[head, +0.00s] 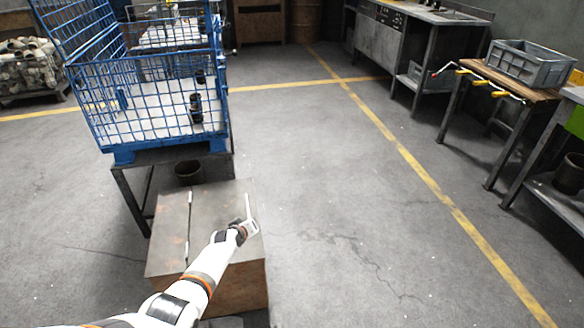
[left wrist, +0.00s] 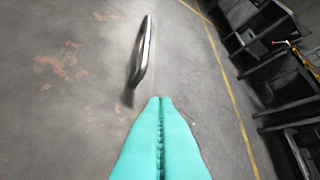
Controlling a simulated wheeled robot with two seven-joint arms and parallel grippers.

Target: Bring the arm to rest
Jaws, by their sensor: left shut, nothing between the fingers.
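My left arm reaches in from the bottom of the head view, and its gripper (head: 250,226) is over the right part of a grey-topped box (head: 172,262). In the left wrist view the two teal fingers (left wrist: 160,105) are pressed together with nothing between them. A metal handle (left wrist: 143,52) on the box top lies just ahead of the fingertips, apart from them as far as I can tell. In the head view this handle (head: 248,206) stands just beyond the gripper. My right gripper is in neither view.
A blue wire cage (head: 158,137) with dark cylindrical parts (head: 196,108) inside stands on a metal stand behind the box. A dark pot (head: 188,172) sits below it. Workbenches and a grey crate (head: 527,62) are at the right. The floor between, with yellow lines (head: 410,160), is clear.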

